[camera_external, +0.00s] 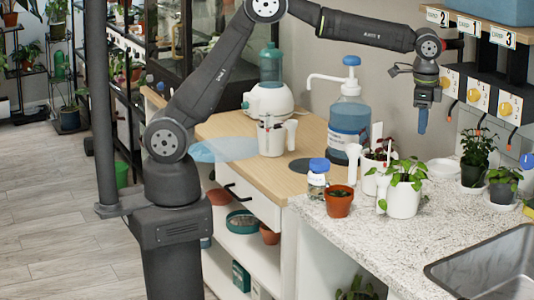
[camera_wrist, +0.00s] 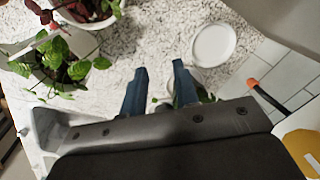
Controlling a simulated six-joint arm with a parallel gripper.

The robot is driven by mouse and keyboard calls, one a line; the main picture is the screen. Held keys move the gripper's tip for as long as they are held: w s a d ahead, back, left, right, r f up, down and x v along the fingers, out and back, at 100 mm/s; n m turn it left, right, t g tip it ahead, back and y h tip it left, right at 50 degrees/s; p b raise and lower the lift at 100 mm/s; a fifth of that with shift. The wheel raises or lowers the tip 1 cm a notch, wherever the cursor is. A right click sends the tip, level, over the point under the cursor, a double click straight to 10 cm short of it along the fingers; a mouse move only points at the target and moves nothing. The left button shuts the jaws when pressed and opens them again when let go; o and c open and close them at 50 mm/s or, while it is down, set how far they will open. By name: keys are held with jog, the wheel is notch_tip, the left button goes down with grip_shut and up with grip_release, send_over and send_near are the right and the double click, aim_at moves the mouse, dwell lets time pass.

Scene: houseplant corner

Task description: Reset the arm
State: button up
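My gripper (camera_external: 422,120) hangs pointing down above the granite counter (camera_external: 350,225), in front of the wall with the numbered switches. In the wrist view my gripper (camera_wrist: 157,88) shows two blue fingers with a clear gap between them. Nothing is held between the fingers. The counter surface (camera_wrist: 150,40) shows beyond the fingertips.
Several potted plants stand on the counter, including a white pot (camera_external: 404,200) and a terracotta pot (camera_external: 339,203). A blue pump bottle (camera_external: 348,120) stands behind on the wooden top. A white saucer (camera_wrist: 214,45) lies empty. A sink (camera_external: 490,265) is at right.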

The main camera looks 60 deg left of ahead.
jog(key=shift+s+d+r, duration=0.1)
jog(key=shift+s+d, duration=0.1)
jog(key=shift+d, duration=0.35)
jog(key=shift+s+d+r, duration=0.1)
jog(key=shift+s+d, duration=0.1)
jog(key=shift+d, duration=0.3)
jog(key=shift+a, duration=0.1)
jog(key=w+a+f+n, duration=0.1)
jog(key=a+n, duration=0.1)
jog(key=a, duration=0.8)
jog(key=w+a+f+n, duration=0.2)
jog(key=a, duration=0.9)
jog(key=shift+w, duration=0.3)
